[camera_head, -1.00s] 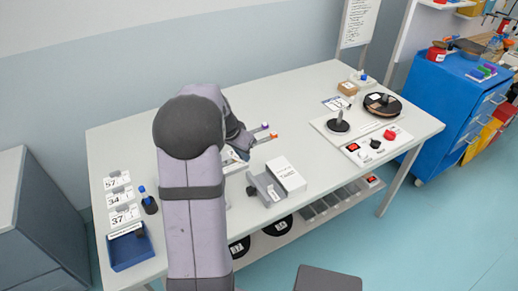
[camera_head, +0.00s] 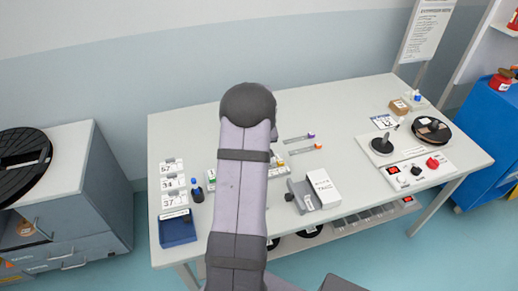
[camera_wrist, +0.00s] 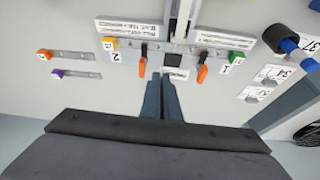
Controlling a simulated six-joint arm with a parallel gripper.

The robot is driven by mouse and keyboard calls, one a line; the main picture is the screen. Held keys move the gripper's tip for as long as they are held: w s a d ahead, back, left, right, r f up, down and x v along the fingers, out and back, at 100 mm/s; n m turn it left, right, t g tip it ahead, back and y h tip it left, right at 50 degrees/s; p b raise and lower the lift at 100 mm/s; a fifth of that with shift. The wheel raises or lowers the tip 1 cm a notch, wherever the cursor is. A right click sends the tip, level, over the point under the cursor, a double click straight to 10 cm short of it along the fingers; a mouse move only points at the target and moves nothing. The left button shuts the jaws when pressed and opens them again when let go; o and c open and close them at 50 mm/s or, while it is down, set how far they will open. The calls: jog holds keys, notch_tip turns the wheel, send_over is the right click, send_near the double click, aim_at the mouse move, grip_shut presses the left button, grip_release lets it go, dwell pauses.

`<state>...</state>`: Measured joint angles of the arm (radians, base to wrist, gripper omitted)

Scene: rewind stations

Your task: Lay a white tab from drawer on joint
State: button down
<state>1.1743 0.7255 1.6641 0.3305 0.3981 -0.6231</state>
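In the wrist view my gripper (camera_wrist: 161,84) points at the splicing block (camera_wrist: 127,55), its two dark fingers close together with a narrow gap. I cannot tell whether a white tab is between them. Just beyond the fingertips is a dark square (camera_wrist: 174,58) in the middle of the block, with a white strip (camera_wrist: 183,18) running up from it. The joint itself is not clearly distinguishable. In the head view a small grey drawer unit (camera_head: 298,196) stands against a white box (camera_head: 322,188); tabs inside are too small to make out. My arm hides the gripper there.
Orange levers (camera_wrist: 142,66) (camera_wrist: 202,73) stand on either side of the fingers. The reel station (camera_head: 431,130) is at the table's right.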

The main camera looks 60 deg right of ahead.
jog(key=shift+w+n, duration=0.2)
jog(key=shift+n, duration=0.1)
jog(key=shift+f+b, duration=0.15)
jog(key=shift+b, duration=0.2)
jog(key=shift+f+b, duration=2.6)
jog(key=shift+f, duration=0.15)
jog(key=shift+f+b, duration=1.2)
jog(key=shift+b, duration=0.5)
dwell(0.7)
jog(key=c, duration=1.9)
grip_release()
jog(key=shift+a, duration=0.1)
jog(key=shift+c, duration=0.2)
jog(key=b+v, duration=0.1)
jog(key=v, duration=0.6)
jog(key=shift+s+b, duration=0.15)
jog(key=shift+b, duration=0.15)
